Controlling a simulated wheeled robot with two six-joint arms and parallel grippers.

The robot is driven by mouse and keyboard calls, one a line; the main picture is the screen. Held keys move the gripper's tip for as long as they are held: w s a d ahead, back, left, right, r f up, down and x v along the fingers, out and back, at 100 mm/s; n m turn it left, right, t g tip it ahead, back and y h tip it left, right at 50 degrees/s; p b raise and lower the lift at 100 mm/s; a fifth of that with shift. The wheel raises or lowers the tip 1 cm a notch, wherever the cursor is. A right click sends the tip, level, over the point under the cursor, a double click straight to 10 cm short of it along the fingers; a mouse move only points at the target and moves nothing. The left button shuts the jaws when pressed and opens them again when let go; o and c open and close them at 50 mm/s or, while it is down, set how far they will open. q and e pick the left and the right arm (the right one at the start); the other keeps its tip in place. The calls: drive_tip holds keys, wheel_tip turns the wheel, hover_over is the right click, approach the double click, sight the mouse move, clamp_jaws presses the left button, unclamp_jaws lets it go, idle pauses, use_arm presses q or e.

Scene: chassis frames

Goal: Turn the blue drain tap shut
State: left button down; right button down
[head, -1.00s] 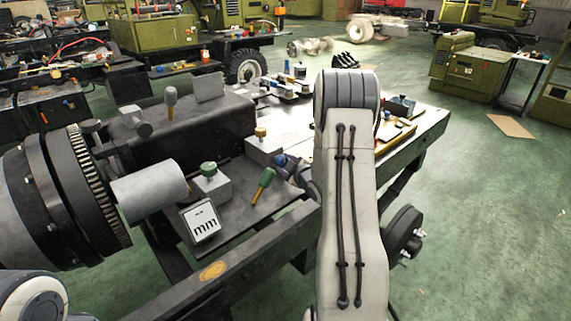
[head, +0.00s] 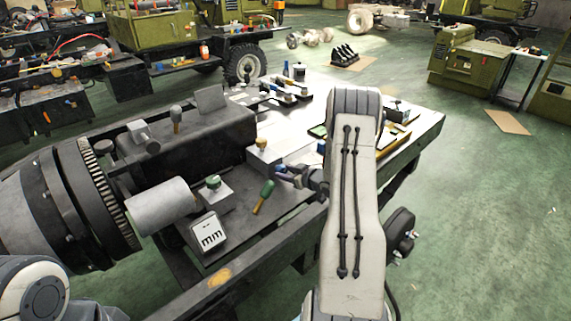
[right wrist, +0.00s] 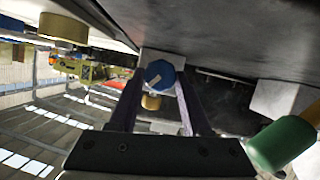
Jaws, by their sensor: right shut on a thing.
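The blue drain tap (right wrist: 159,74) is a round blue knob with a pale mark on its face, in front of a light grey block in the right wrist view. My right gripper (right wrist: 160,86) has one dark purple finger on each side of the knob and is shut on it. The tap is not clearly distinguishable from the fingers there. My left gripper is not in view.
A large grey cylinder (head: 160,206) is at left. Green floor is open at right.

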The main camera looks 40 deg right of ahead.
drive_tip(key=shift+d+r+m+y+p, duration=0.15)
drive_tip(key=shift+m+y+p, duration=0.55)
drive_tip(key=shift+m+p, duration=0.45)
drive_tip(key=shift+m+y+p, duration=0.45)
drive_tip(key=shift+y+p, duration=0.05)
drive_tip(key=shift+p, duration=0.15)
drive_tip(key=shift+d+f+m+y+p, duration=0.15)
drive_tip(key=shift+f+m+y+p, duration=0.15)
drive_tip(key=shift+m+y, duration=0.45)
drive_tip(key=shift+d+m+y, duration=0.1)
drive_tip(key=shift+m+y, duration=0.55)
drive_tip(key=shift+m, duration=0.6)
drive_tip(key=c, duration=0.6)
unclamp_jaws()
drive_tip(key=b+v, duration=0.1)
drive_tip(key=v, duration=0.9)
drive_tip(key=shift+s, duration=0.25)
